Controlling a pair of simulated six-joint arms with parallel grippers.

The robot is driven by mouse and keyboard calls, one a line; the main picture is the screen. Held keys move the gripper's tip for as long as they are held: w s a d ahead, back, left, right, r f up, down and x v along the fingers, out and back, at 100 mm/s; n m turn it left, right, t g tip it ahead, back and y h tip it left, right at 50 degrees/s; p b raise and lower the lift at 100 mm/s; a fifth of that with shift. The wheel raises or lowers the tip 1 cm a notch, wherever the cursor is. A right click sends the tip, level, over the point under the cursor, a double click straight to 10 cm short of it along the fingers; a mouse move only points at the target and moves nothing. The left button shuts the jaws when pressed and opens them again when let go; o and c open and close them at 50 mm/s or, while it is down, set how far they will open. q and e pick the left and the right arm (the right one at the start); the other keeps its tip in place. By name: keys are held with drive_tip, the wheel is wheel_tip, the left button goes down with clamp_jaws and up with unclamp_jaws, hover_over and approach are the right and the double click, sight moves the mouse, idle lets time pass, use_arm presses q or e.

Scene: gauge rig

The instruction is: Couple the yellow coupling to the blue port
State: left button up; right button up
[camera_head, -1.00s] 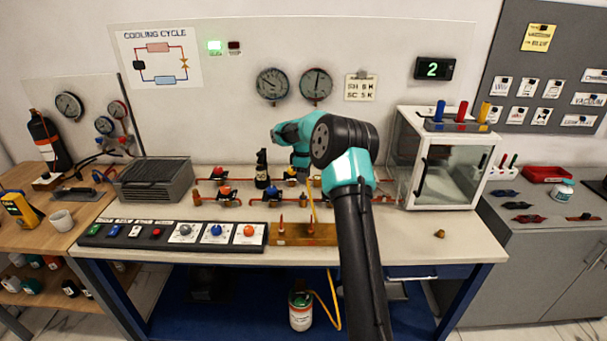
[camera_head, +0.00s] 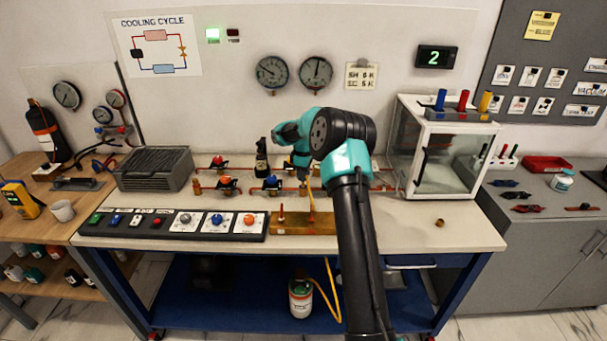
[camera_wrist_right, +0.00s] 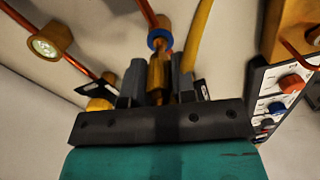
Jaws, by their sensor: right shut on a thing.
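My right gripper (camera_wrist_right: 158,85) is shut on the yellow coupling (camera_wrist_right: 157,76), which stands between its two fingers in the right wrist view. The blue port (camera_wrist_right: 161,39) is a blue-ringed brass fitting on a copper pipe, right at the coupling's far end. They look in line and very close; I cannot tell whether they touch or are joined. A yellow hose (camera_head: 331,290) runs up from below the bench. My left gripper is not in view.
Valves with red and blue knobs (camera_head: 226,181) line the copper pipes. A brass block (camera_head: 290,223) and a switch panel (camera_head: 160,224) lie in front. A glass-fronted case (camera_head: 445,150) stands right. A small brass piece (camera_head: 439,222) lies on the clear right front.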

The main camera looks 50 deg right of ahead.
drive_tip(key=shift+f, duration=1.45)
idle(1.4)
idle(0.3)
drive_tip(key=o, duration=1.3)
drive_tip(key=shift+r, duration=0.1)
wheel_tip(320, 180, up, 17)
drive_tip(key=shift+r, duration=0.2)
